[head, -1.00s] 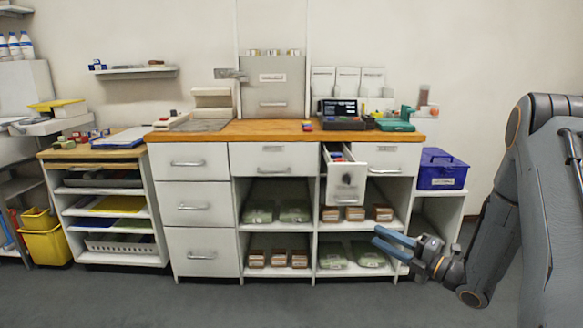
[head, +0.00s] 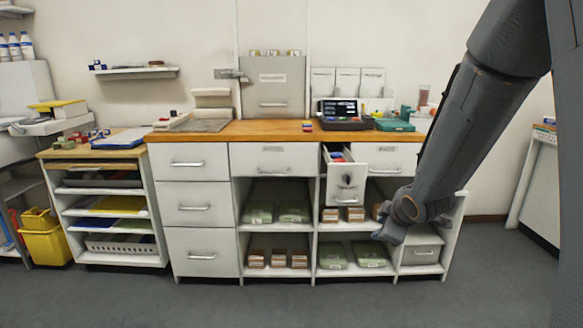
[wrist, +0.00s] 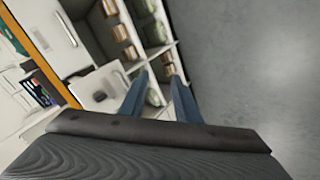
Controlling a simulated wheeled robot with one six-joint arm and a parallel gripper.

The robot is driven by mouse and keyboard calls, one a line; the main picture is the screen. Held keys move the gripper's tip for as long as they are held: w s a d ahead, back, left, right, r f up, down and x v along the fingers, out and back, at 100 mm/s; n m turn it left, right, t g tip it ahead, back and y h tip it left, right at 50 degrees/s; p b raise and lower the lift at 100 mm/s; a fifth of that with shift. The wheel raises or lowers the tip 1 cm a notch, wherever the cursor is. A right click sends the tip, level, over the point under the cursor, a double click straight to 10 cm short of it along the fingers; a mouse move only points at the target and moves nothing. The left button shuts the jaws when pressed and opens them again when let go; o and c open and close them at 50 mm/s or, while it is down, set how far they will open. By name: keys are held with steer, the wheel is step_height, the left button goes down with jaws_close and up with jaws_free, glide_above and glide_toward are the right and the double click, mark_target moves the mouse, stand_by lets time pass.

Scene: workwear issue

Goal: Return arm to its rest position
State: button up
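My arm shows at the right of the head view, reaching down from the upper right. Its wrist end is in front of the right shelves, and the fingers are mostly hidden there. In the wrist view my gripper (wrist: 158,76) has its two blue fingers apart, with nothing visible between them. The shelves and the pulled-out drawer lie beyond the fingers in that view, and the picture is tilted.
A narrow drawer (head: 346,184) stands pulled out under the wooden worktop (head: 245,130), with small coloured items inside. Green packs (head: 369,255) and brown boxes (head: 278,259) fill the shelves. The grey floor (head: 300,304) in front is clear.

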steer(key=s+a+r+m+g, duration=0.1)
steer(key=s+a+m+g, duration=0.25)
steer(key=s, duration=0.75)
steer(key=s+a+r+m+g, duration=0.2)
steer(key=s+a+m+g, duration=0.15)
steer(key=s, duration=0.65)
steer(key=s+a+r+m+g, duration=0.15)
steer(key=s+a+m, duration=0.25)
steer(key=s, duration=0.7)
steer(key=d+r+m+p, duration=0.1)
steer(key=d+r+p, duration=0.4)
steer(key=p, duration=0.7)
steer(key=shift+s+d+r+p, duration=0.2)
steer(key=shift+d+r+p, duration=0.2)
steer(key=shift+g, duration=0.25)
